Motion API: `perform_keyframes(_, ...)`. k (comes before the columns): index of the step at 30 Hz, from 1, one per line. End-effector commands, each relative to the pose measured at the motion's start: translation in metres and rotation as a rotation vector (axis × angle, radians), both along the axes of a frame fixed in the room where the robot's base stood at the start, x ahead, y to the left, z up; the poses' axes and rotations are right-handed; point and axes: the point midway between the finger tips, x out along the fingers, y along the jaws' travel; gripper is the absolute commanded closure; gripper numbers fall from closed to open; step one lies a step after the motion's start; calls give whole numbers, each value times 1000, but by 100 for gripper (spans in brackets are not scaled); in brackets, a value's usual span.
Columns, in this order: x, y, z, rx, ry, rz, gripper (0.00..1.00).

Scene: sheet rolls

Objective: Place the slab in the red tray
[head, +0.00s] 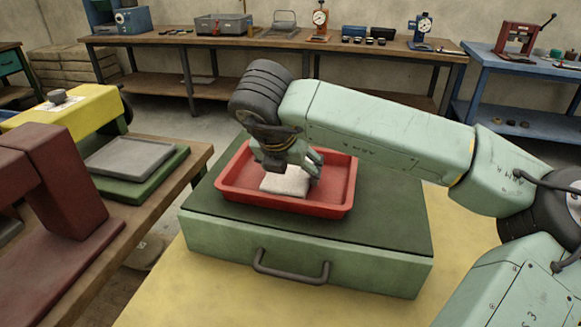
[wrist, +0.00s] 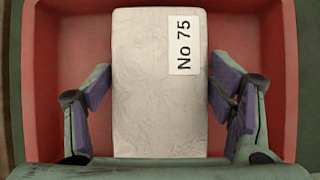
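The pale, whitish slab (head: 287,181) lies flat within the red tray (head: 333,208) in the head view. In the wrist view, the slab (wrist: 158,95) has a "No 75" label at its upper right and the tray's red floor (wrist: 70,45) shows around it. My gripper (head: 294,172) is over the tray at the slab. In the wrist view, my gripper (wrist: 160,100) is open, with one purple-padded finger on each side of the slab and narrow gaps between pads and slab. The slab's underside is hidden.
The tray sits on a green case (head: 300,262) with a front handle, on a yellow surface (head: 180,290). At left, a wooden bench holds a maroon press (head: 60,200) and a grey plate (head: 130,157) on a green base. Free room remains on the case top right of the tray.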

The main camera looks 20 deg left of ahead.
Motion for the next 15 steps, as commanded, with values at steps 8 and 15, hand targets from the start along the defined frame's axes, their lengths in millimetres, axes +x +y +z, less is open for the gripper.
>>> perform_keyframes(8, 0, 0, 0, 0, 0, 0, 9)
perform_keyframes(15, 0, 0, 1, 0, 0, 0, 9)
